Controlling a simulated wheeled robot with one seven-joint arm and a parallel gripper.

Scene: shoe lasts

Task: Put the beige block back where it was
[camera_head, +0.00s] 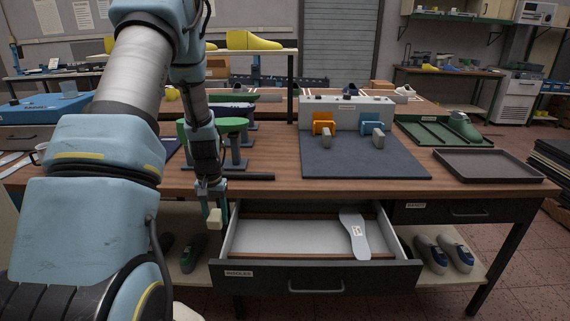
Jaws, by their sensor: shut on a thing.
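The beige block (215,218) is small and box-shaped. My gripper (215,207) points down and is shut on it, holding it in front of the bench edge. The block hangs at the left end of the open drawer (315,271), near the drawer's left wall. From this view I cannot tell whether it is over the drawer or just beside it. The drawer has a pale floor and a label on its front. A grey insole (354,234) with a small tag lies in its right part.
A dark blue mat (365,164) bears a white box with orange and blue clamps. A dark tray (487,165) is empty at the right, with a green tray (445,132) behind it. Green-topped stands (230,126) are beside my arm. Shoes (452,253) lie on the lower shelf.

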